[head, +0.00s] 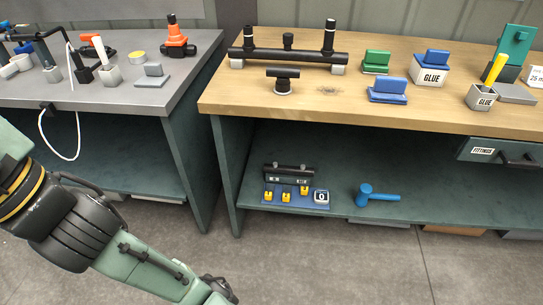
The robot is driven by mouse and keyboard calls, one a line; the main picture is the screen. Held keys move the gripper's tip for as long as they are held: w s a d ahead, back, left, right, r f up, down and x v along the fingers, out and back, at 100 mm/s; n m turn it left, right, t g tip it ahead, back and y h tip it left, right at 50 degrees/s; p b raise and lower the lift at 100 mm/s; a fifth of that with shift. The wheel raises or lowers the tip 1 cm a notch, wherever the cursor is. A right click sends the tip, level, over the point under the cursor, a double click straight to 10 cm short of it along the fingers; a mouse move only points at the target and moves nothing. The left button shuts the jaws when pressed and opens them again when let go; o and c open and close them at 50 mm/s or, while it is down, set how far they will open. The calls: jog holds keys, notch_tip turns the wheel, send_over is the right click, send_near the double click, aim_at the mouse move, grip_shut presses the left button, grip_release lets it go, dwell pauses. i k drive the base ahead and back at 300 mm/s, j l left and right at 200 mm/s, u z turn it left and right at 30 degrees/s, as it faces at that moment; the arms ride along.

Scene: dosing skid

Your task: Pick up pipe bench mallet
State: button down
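A blue mallet (366,195) lies on the lower shelf of the wood-topped bench, right of the middle of the head view. Its thick head is at the left and its handle points right. It lies apart from the blue tray to its left. My arm comes in from the left and runs down to the bottom edge, left of and nearer than the mallet. My gripper is not in view; only arm links show.
The bench's wooden top (360,108) overhangs the shelf (440,208). A blue tray (310,206) with yellow-marked parts sits left of the mallet. A fittings drawer (478,152) hangs at upper right. A side panel (228,180) closes the left. Shelf room right of the mallet is clear.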

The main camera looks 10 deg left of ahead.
aim_at(365, 192)
jog(key=i+j, duration=0.25)
jog(key=i, duration=0.15)
jog(key=i+j, duration=0.25)
jog(key=i, duration=0.15)
jog(key=l+z, duration=0.1)
jog(key=z, duration=0.9)
jog(key=k+l+u, duration=0.15)
jog(key=k+l, duration=0.25)
jog(key=k+l+u, duration=0.15)
jog(key=k+l, duration=0.2)
jog(key=k, duration=0.15)
jog(key=i+j, duration=0.25)
jog(key=i, duration=0.2)
jog(key=i+j, duration=0.25)
jog(key=i, duration=0.2)
jog(key=i+j, duration=0.25)
jog(key=i, duration=0.2)
